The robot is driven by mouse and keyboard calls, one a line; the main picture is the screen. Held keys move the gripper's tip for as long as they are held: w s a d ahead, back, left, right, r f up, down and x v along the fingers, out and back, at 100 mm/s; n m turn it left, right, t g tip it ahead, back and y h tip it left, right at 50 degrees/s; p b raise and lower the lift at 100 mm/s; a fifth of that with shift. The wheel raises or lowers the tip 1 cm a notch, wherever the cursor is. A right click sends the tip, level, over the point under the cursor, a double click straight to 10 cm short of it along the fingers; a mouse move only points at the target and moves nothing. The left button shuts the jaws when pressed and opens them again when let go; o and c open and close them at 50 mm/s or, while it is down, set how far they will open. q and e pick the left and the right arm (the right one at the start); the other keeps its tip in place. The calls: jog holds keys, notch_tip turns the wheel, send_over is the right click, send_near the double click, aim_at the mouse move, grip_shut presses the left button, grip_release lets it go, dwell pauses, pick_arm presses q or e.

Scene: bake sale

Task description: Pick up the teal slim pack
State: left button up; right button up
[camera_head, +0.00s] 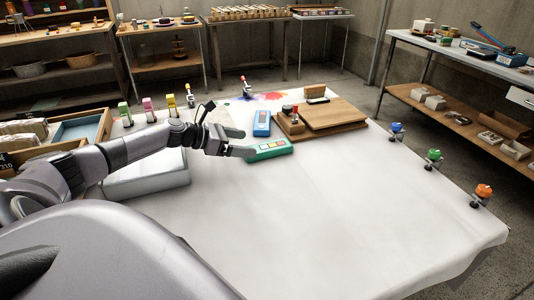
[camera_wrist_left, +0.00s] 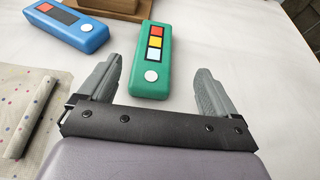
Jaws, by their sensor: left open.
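The teal slim pack (camera_head: 270,149) lies flat on the white-covered table in front of the wooden board. It is a green-teal bar with red, yellow and white squares and a white round button. It also shows in the left wrist view (camera_wrist_left: 152,68), lying ahead of and partly between the fingers. My left gripper (camera_head: 248,146) is open at the pack's left end; in the left wrist view its two fingers (camera_wrist_left: 153,84) are spread with the pack's near end between them. I cannot tell whether a finger touches it. My right gripper is not in view.
A blue slim pack (camera_head: 262,123) lies behind the teal one, and a wooden board (camera_head: 333,117) stands close behind. A dotted cloth (camera_wrist_left: 25,105) lies left of the gripper. Colored clamps, including an orange one (camera_head: 483,191), line the right edge. The table's front right is clear.

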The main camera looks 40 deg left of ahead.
aim_at(266, 147)
pick_arm(q)
jog(key=shift+w+a+f, duration=0.2)
jog(key=shift+w+f, duration=0.1)
jog(key=shift+f, duration=0.35)
jog(key=shift+r+x, duration=0.1)
jog(key=shift+x, duration=0.6)
jog(key=shift+r+x, duration=0.15)
jog(key=shift+x, duration=0.5)
jog(key=shift+b+x, duration=0.3)
jog(key=shift+x, duration=1.95)
jog(key=shift+a+r, duration=0.1)
jog(key=c, duration=1.2)
